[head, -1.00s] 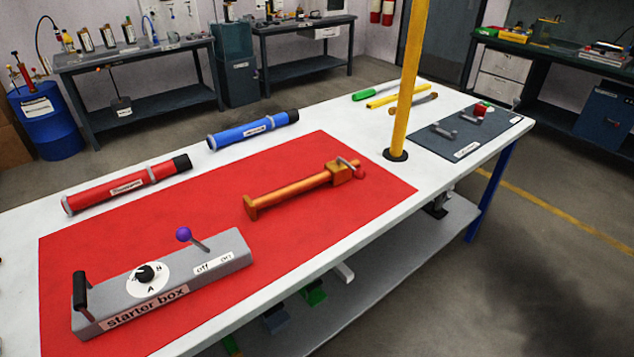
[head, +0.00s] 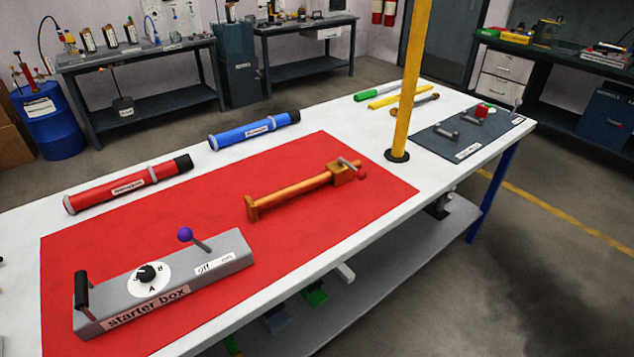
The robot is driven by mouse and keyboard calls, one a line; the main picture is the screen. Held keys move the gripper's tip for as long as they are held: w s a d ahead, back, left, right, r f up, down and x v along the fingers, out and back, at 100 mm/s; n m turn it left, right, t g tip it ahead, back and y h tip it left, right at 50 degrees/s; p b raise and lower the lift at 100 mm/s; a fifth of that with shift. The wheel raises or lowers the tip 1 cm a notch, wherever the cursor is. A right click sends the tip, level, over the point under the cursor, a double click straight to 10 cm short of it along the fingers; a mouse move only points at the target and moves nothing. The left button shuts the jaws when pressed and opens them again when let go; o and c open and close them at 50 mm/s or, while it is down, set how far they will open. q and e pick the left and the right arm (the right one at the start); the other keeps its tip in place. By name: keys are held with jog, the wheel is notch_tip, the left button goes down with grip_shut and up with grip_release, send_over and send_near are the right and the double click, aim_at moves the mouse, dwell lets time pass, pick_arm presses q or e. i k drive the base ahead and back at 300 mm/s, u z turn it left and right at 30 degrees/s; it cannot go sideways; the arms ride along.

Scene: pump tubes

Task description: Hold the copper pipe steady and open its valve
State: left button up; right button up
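The copper pipe (head: 292,191) lies on the red mat (head: 215,200) near the middle of the white table. Its valve body (head: 343,174) is at the right end, with a small grey lever (head: 349,163) tipped by a red knob (head: 362,176). A flange (head: 252,208) ends the pipe on the left. Nothing touches the pipe. Neither of my grippers shows in the head view.
The grey starter box (head: 165,283) with a purple-knobbed lever stands at the mat's front left. A red tube (head: 128,185) and a blue tube (head: 254,130) lie behind the mat. A yellow post (head: 409,80) rises right of it.

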aim_at(362, 174)
jog(key=u, duration=0.05)
jog(key=k, duration=0.5)
jog(key=z, duration=0.5)
jog(key=i, duration=1.3)
jog(key=u, duration=0.85)
